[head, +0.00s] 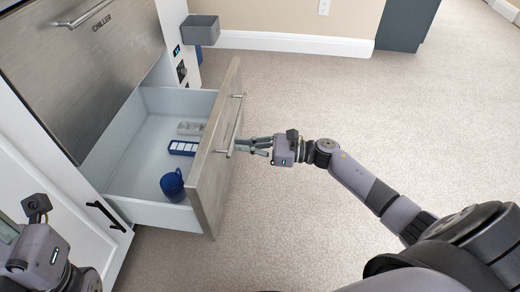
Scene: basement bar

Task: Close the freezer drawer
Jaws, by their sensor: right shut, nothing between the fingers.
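The freezer drawer (208,165) stands pulled out from the cabinet, with a steel front and a bar handle (236,125). Its white inside holds a blue mug (172,186), a blue-and-white tray (183,148) and a grey tray (190,128). My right gripper (250,146) is shut and empty, its fingertips pointing left at the outer face of the drawer front, close to the handle. I cannot tell whether they touch it. My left gripper (10,232) is at the lower left edge, partly cut off, beside the white cabinet and away from the drawer; its fingers are unclear.
A steel panel marked CHILLER (85,75) with a bar handle sits above the drawer. A grey box (200,30) hangs on the cabinet side behind. A black handle (105,215) is on the white cabinet door. The carpet (290,95) to the right is clear.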

